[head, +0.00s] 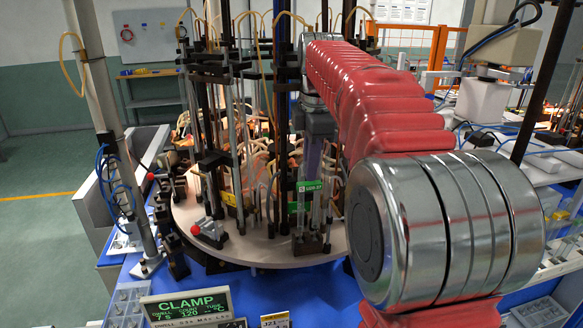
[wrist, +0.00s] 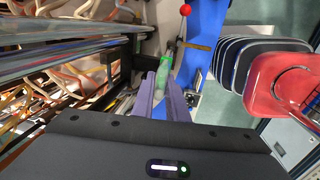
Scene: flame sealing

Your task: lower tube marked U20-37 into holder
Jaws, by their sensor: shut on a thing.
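My gripper (head: 312,160) hangs in front of the carousel, its two purple fingers pointing down. It is shut on the tube with a green label (head: 309,187); the label's print is small, and I cannot read it surely. In the wrist view the fingers (wrist: 162,82) close around the tube, and its green label (wrist: 163,74) shows between and beyond them. The tube looks about upright in the head view. A dark holder block (head: 311,243) sits below it near the carousel's front rim. I cannot tell whether the tube's lower end touches it; thin rods crowd that spot.
The round carousel (head: 262,250) carries several upright rods, clamps and orange hoses close to my gripper. A red-knobbed valve (head: 209,230) stands at its front left. A CLAMP display (head: 188,307) stands at the front. Blue bench surface (head: 315,295) is clear in front of the carousel.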

